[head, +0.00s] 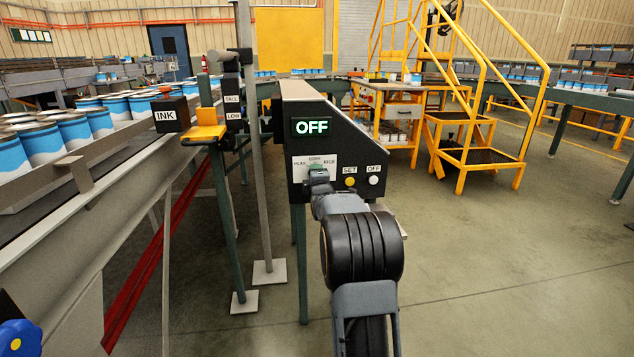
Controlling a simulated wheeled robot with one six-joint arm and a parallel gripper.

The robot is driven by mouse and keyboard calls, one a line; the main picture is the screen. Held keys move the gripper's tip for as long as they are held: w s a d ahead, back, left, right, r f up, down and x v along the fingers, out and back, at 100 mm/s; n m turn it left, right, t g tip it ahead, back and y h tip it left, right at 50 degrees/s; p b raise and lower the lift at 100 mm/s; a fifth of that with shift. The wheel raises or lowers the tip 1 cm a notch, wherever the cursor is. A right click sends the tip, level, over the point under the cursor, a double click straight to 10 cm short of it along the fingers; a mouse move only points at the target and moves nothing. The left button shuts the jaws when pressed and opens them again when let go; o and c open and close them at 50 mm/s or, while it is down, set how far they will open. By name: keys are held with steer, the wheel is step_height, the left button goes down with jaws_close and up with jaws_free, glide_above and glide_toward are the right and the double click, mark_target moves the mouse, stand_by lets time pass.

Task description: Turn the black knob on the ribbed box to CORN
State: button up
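The dark box (335,145) stands on green legs in the middle of the head view. Its lit green display reads OFF. A white dial plate (299,162) on its front has CORN at the top and smaller words at left and right. My gripper (317,172) is at the lower middle of this plate, in front of where the dial's centre lies. A small greenish piece shows at its tip. The black knob and its pointing direction are hidden behind my gripper. I cannot tell whether the fingers are open, shut or touching the knob.
Right of the dial are a yellow SET button (350,182) and a white OFF button (374,180). A black INK box (171,115) and a TALL/LOW post (232,100) stand left. A conveyor with blue-white cans (88,125) runs along the left.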

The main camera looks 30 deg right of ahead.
stand_by(0.4)
steer(key=o, duration=0.9)
steer(key=p+v, duration=0.1)
steer(key=v, duration=1.3)
steer(key=shift+w, duration=0.1)
steer(key=s+a+r+m+g+y+p, duration=0.45)
steer(key=a+r+p, duration=0.7)
steer(key=p, duration=0.45)
steer(key=s+a+r+m+g+y+p, duration=0.1)
steer(key=s+a+r+m+g+p, duration=0.1)
steer(key=s+a+r+p, duration=0.1)
steer(key=s+a+r+m+g+y+p, duration=0.1)
steer(key=s+a+r+m+g+p, duration=0.2)
steer(key=s+a+p, duration=0.3)
steer(key=s+a+r+m+g+y+p, duration=0.1)
steer(key=s+a+r+m+g+p, duration=0.2)
steer(key=s, duration=0.5)
steer(key=shift+a+p, duration=0.7)
steer(key=shift+p, duration=0.7)
